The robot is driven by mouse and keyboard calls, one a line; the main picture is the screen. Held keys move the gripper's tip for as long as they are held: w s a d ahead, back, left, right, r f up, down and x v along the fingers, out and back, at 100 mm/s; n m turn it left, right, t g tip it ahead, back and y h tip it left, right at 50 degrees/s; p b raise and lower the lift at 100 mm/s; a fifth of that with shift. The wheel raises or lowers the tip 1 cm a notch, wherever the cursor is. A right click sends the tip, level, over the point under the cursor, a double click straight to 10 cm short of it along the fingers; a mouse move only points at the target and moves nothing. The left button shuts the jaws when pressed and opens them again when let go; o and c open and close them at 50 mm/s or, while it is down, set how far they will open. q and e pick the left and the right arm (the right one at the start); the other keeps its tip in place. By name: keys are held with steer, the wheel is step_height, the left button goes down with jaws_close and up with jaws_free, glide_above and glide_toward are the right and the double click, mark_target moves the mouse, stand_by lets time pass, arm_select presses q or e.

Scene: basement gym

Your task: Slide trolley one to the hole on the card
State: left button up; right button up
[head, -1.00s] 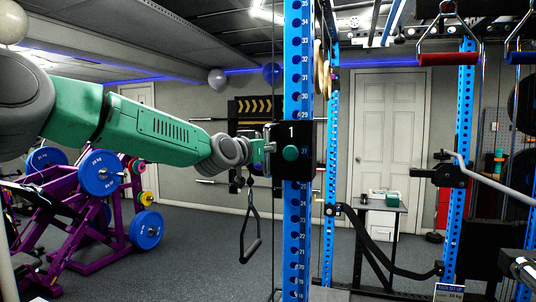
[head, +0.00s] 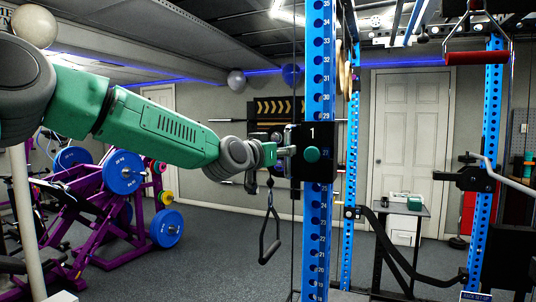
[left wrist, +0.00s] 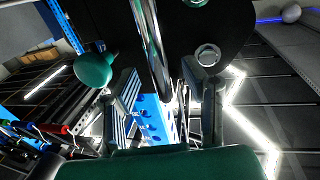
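Trolley one (head: 312,140) is a black block marked 1 with a green knob (head: 312,154), on the blue numbered upright (head: 318,230). The number 27 shows beside the knob. My left gripper (head: 284,152) is at the trolley's left side. In the left wrist view its fingers (left wrist: 162,85) stand apart, with a chrome bar (left wrist: 152,45) between them and visible gaps on both sides. The green knob (left wrist: 95,68) is left of the bar there. The card (head: 477,296) shows only its "RACK SET-UP" top edge; its hole number is out of view. I cannot make out my right gripper.
A black strap handle (head: 270,240) hangs left of the upright. A second blue upright (head: 487,220) with a grey bar (head: 510,175) stands at the right. A purple weight machine (head: 95,215) is at the left. Grey floor lies open between.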

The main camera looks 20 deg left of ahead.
arm_select(q)
steer(key=v, duration=0.8)
steer(key=shift+s+a, duration=0.2)
